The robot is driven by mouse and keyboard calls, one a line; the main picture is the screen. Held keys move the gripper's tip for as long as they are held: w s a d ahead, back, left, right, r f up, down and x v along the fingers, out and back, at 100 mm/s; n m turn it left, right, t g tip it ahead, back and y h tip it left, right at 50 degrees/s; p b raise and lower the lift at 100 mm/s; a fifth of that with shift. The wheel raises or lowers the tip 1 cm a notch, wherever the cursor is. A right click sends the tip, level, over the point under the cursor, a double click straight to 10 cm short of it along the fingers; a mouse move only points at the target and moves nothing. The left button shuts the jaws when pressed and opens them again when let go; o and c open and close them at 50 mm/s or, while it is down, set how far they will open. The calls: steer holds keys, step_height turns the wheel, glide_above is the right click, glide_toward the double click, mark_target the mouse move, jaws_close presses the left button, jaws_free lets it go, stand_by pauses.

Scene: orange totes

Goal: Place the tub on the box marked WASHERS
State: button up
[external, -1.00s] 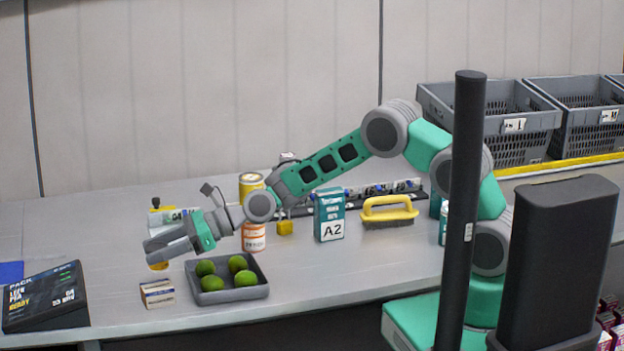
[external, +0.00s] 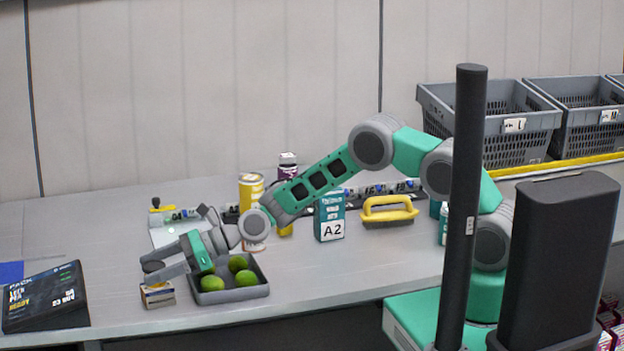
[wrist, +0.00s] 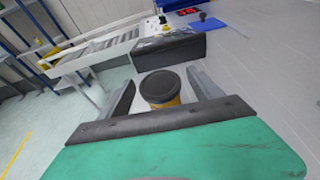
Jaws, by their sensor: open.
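The tub (wrist: 161,87) has a round dark lid and a yellow body. In the wrist view it stands between the spread fingers of my gripper (wrist: 160,92), with a gap visible beside the lid. My open gripper (external: 154,272) is low over the left part of the bench in the external view, where it largely hides the tub. I cannot read the word WASHERS on any box.
A grey tray (external: 235,295) with several green fruits lies right of the gripper. A black printed box (external: 45,300) is at the far left and also shows beyond the tub (wrist: 172,52). An A2 box (external: 330,222) and a yellow-handled brush (external: 388,212) stand further right.

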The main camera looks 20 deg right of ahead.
steer(key=shift+r, duration=0.3)
steer(key=b+v, duration=0.1)
steer(key=v, duration=1.1)
steer(key=shift+f+b, duration=0.15)
steer(key=shift+b, duration=0.15)
steer(key=shift+w+d, duration=0.2)
steer(key=shift+w, duration=0.05)
steer(key=w+d+r+n+t+h, duration=0.25)
steer(key=d+n+h, duration=0.2)
steer(key=d, duration=0.65)
steer(key=w+d+r+n+t+h, duration=0.1)
steer(key=w+d+r+n+h, duration=0.15)
steer(key=d+n, duration=0.6)
steer(key=s+d+n+h, duration=0.2)
steer(key=s+d, duration=0.4)
steer(key=d, duration=0.9)
steer(key=s+d+r+n+h, duration=0.1)
steer(key=s+d+n+h, duration=0.2)
steer(key=d, duration=1.2)
steer(key=s+h, duration=0.2)
steer(key=s, duration=0.2)
steer(key=shift+d+r+n+h, duration=0.2)
steer(key=shift+d+n+h, duration=0.05)
steer(key=shift+n+h, duration=0.05)
